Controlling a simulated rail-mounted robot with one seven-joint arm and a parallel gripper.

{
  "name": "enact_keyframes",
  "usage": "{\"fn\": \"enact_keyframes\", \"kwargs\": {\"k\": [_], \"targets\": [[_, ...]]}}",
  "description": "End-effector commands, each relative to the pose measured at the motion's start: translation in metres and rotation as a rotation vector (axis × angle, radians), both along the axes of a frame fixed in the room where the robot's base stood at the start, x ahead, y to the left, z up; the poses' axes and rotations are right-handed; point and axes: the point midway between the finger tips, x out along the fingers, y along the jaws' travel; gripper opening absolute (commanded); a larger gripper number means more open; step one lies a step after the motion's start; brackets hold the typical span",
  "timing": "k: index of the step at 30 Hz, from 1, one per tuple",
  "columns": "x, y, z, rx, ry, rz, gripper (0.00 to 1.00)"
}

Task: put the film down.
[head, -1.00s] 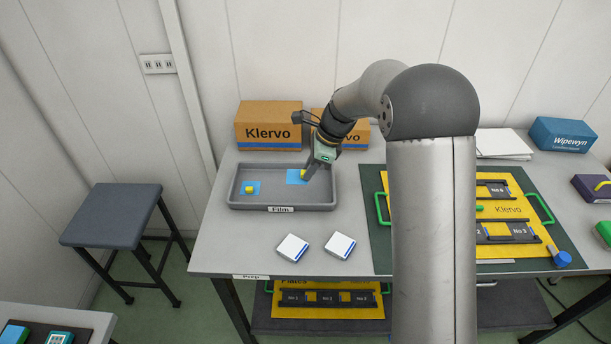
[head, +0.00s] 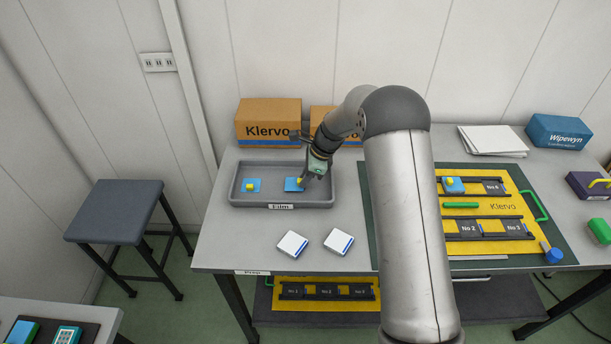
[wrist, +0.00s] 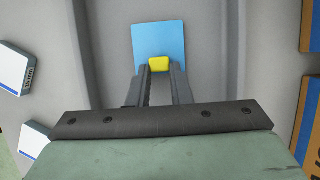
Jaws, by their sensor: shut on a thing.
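The film is a blue square sheet (wrist: 158,40) with a yellow grip block (wrist: 159,64), seen in the wrist view over the grey tray floor. In the head view the film (head: 291,185) is at the right part of the grey tray (head: 262,205) labelled Film. My gripper (head: 306,181) is shut on the yellow block, and its fingers (wrist: 160,82) show on either side of it in the wrist view. I cannot tell whether the sheet touches the tray floor. A second blue film (head: 256,182) with a yellow block lies in the tray's left part.
Two white boxes (head: 292,244) (head: 338,242) stand in front of the tray. Klervo cartons (head: 268,122) stand behind it. A yellow Klervo board (head: 500,207) with dark plates lies on a green mat at right. A stool (head: 113,211) stands left of the table.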

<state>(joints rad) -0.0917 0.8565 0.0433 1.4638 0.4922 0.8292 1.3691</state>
Motion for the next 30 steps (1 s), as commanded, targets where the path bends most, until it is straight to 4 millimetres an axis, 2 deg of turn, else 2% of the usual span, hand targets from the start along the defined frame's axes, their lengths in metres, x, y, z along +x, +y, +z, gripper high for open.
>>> {"fn": "enact_keyframes", "kwargs": {"k": [8,9,11,20,25,30], "targets": [[0.0,0.0,-0.009,0.0,0.0,0.0,0.09],[0.0,0.0,-0.009,0.0,0.0,0.0,0.24],[0.0,0.0,-0.008,0.0,0.0,0.0,0.4],[0.0,0.0,-0.006,0.0,0.0,0.0,0.4],[0.001,-0.003,0.008,0.0,-0.004,-0.002,0.4],[0.001,-0.017,0.041,0.0,-0.006,-0.001,0.4]]}}
